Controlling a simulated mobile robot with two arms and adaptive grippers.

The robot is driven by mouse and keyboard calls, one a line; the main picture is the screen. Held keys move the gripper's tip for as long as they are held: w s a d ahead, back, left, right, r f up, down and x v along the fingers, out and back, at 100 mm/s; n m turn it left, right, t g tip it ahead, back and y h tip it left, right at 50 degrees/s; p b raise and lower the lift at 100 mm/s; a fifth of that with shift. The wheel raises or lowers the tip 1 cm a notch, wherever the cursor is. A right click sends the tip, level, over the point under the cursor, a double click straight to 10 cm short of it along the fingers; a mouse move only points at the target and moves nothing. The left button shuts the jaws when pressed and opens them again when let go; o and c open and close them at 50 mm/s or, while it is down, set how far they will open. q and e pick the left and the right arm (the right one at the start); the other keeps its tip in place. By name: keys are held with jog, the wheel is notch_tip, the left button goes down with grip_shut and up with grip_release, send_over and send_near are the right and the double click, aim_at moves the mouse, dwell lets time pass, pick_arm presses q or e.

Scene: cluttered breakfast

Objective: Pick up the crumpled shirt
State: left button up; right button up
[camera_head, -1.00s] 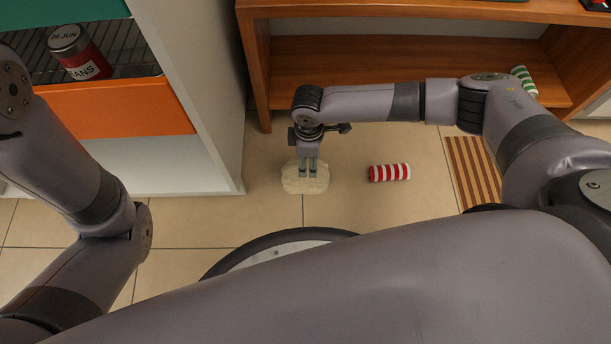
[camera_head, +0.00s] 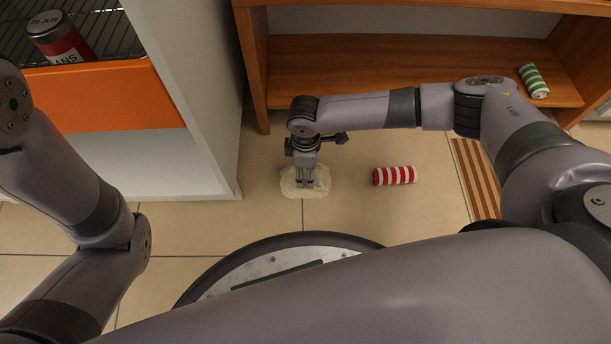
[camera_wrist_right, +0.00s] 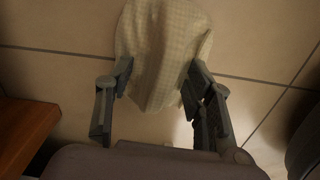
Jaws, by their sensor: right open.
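The crumpled shirt (camera_head: 318,188) is a cream-coloured heap on the tiled floor, in front of the wooden shelf. It also shows in the right wrist view (camera_wrist_right: 165,50), with a fine check pattern. My right gripper (camera_head: 305,184) points down over the shirt. In the wrist view the right gripper (camera_wrist_right: 157,90) is open, with a finger on each side of the near part of the shirt. I cannot tell whether the fingers touch the cloth. My left arm comes in at the left, but its gripper is out of view.
A white cabinet side (camera_head: 190,80) is close on the left. A striped mat (camera_head: 477,180) lies at right.

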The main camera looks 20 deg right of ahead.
jog(key=shift+f, duration=0.1)
dwell(0.3)
jog(key=shift+c, duration=0.5)
jog(key=shift+f, duration=0.1)
grip_shut()
